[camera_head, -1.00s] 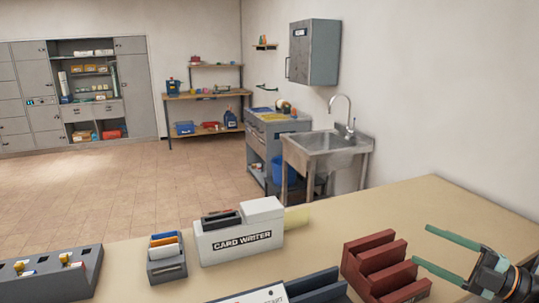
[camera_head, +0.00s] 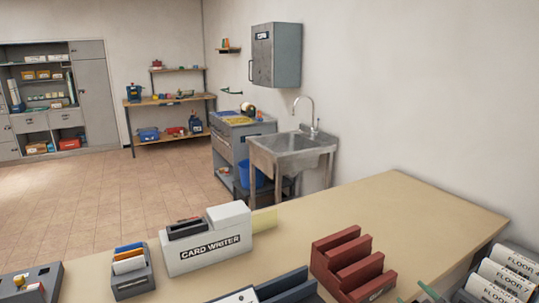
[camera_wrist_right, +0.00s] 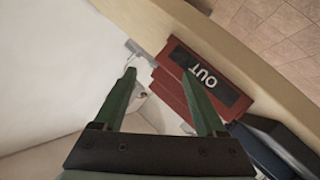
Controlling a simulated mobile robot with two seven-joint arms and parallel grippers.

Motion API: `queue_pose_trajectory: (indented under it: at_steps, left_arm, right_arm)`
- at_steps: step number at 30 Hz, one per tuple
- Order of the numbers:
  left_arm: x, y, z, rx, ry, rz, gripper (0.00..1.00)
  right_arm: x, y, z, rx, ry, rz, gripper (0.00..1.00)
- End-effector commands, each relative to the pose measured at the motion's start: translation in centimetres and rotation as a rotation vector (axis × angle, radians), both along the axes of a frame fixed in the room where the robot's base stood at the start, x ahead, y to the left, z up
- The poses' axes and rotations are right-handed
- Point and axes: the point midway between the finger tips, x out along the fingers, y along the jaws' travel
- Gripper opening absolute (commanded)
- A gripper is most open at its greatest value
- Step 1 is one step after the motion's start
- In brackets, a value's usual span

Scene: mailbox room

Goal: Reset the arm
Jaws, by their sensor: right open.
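My right gripper shows in the right wrist view (camera_wrist_right: 165,95) with its two green fingers spread apart and nothing between them. In the head view only a green finger of it (camera_head: 430,292) shows at the lower right edge, right of the red slotted rack (camera_head: 352,262). In the wrist view this red rack (camera_wrist_right: 170,85) carries an OUT label and lies beyond the right finger. I cannot tell how far apart they are. My left gripper is not in view.
The table (camera_head: 420,205) also holds a white card writer (camera_head: 205,255), a small grey card holder (camera_head: 132,283), a dark rack (camera_head: 285,287) and a holder with FLOOR labels (camera_head: 505,272) at the right. A sink (camera_head: 290,150) stands behind the table. The table's back right is clear.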

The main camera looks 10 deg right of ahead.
Motion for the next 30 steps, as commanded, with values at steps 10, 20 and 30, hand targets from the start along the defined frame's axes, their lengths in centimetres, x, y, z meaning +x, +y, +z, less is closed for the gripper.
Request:
queue_pose_trajectory:
  at_steps: [10,20,30]
  left_arm:
    - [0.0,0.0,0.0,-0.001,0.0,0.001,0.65]
    - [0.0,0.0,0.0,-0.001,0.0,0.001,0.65]
    - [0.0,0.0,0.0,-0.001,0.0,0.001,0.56]
  right_arm:
    - [-14.5,17.6,-14.4,0.368,0.253,0.071,0.73]
    - [-24.6,27.4,-16.7,0.622,0.38,0.024,0.73]
    - [-25.2,28.0,-16.7,0.637,0.388,0.02,0.64]
